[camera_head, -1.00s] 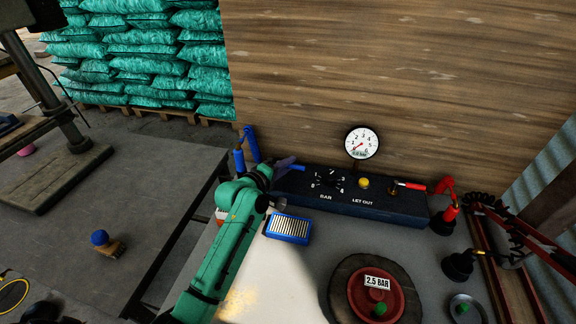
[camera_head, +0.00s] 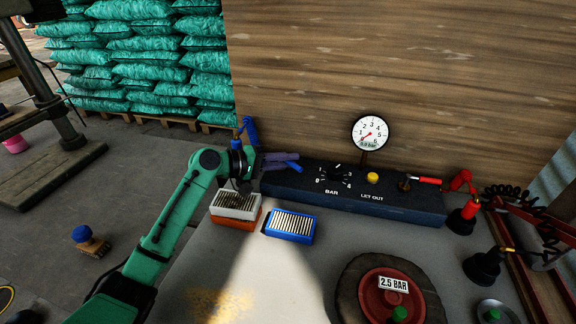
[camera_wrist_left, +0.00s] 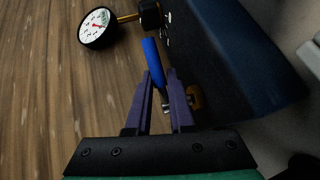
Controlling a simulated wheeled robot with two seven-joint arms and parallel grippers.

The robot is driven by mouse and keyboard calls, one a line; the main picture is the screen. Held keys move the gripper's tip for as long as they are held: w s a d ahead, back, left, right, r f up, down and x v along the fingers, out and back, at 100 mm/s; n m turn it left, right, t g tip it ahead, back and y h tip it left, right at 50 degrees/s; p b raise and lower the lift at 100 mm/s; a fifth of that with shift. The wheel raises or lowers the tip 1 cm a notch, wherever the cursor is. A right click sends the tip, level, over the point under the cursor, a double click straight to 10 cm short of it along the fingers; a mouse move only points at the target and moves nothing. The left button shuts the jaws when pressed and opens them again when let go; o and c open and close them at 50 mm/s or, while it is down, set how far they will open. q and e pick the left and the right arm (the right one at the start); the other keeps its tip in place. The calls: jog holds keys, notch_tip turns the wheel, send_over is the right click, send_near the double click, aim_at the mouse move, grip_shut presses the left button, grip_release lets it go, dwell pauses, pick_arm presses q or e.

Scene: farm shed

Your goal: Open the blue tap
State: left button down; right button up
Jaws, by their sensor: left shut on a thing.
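The blue tap's lever (camera_head: 293,166) sticks out at the left end of the dark control box (camera_head: 400,203). My left gripper (camera_head: 280,160) reaches it from the left and is shut on it. In the left wrist view the blue lever (camera_wrist_left: 151,56) runs between the purple fingers (camera_wrist_left: 160,88) and pokes out past their tips. A brass fitting (camera_wrist_left: 196,97) shows beside the fingers. The fingers hide part of the tap in the head view. My right gripper is not in view.
A red tap (camera_head: 425,180) is on the box's right side, and a pressure gauge (camera_head: 370,132) stands behind it. A blue brush block (camera_head: 289,226) and an orange-and-white block (camera_head: 235,206) lie in front. A red disc (camera_head: 388,294) marked 2.5 BAR sits lower right.

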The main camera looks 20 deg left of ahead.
pick_arm(q)
jog(key=shift+f, duration=0.2)
jog(key=c, duration=1.1)
grip_release()
jog(key=shift+r, duration=0.1)
jog(key=shift+s+a, duration=0.1)
jog(key=b+v, duration=0.1)
jog(key=v, duration=1.3)
jog(key=shift+s+a+r, duration=0.1)
jog(key=shift+a+r, duration=0.05)
jog(key=shift+c, duration=0.2)
